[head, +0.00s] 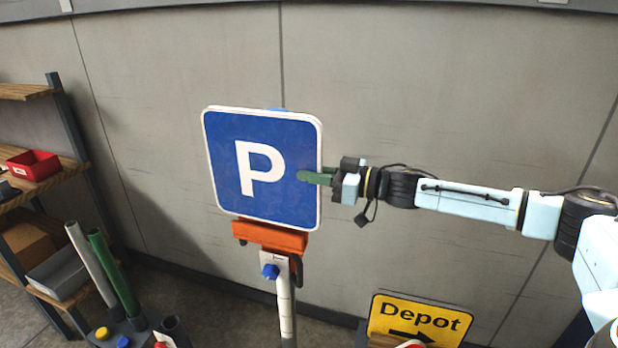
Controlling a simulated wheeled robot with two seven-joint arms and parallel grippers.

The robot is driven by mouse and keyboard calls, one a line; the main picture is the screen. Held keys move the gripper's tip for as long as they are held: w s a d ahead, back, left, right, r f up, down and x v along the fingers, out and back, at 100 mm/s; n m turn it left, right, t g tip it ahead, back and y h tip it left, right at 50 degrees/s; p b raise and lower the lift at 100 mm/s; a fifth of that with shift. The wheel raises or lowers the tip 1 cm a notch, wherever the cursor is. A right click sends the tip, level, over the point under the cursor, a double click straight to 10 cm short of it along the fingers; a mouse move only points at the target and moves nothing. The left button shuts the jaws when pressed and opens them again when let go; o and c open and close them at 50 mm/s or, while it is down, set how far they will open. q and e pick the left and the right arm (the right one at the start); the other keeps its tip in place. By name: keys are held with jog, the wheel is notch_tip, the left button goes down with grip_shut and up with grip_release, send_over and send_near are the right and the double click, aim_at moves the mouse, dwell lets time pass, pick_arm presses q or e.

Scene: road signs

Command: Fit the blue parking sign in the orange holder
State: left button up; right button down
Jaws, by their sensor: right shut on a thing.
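The blue parking sign (226,158), square with a white P and white border, stands nearly upright, slightly tilted, in the middle of the head view. Its lower edge is right at the orange holder (268,236), which sits on top of a pole. I cannot tell whether the edge is inside the holder's slot or just in front of it. My right gripper (314,178) comes in from the right and is shut on the sign's right edge, with one green finger across its face. My left gripper is not in view.
A blue knob (270,271) is on the pole (285,310) under the holder. A yellow Depot sign (415,318) stands at the lower right. Grey and green tubes (113,270) stand at the lower left, beside shelves with a red bin (34,165). A grey wall is behind.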

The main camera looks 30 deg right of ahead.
aim_at(314, 197)
jog(key=shift+w+d+f+b, duration=0.15)
jog(key=shift+f+b, duration=0.65)
jog(key=shift+b, duration=0.35)
jog(key=shift+w+d+f+b, duration=0.1)
jog(key=shift+f+b, duration=0.65)
jog(key=shift+b, duration=0.35)
jog(key=shift+f+b, duration=0.45)
jog(key=shift+f, duration=0.85)
jog(key=c, duration=1.3)
grip_release()
jog(key=shift+f, duration=0.25)
jog(key=shift+b+v, duration=2.2)
jog(key=shift+v, duration=4.5)
jog(key=shift+r, duration=0.1)
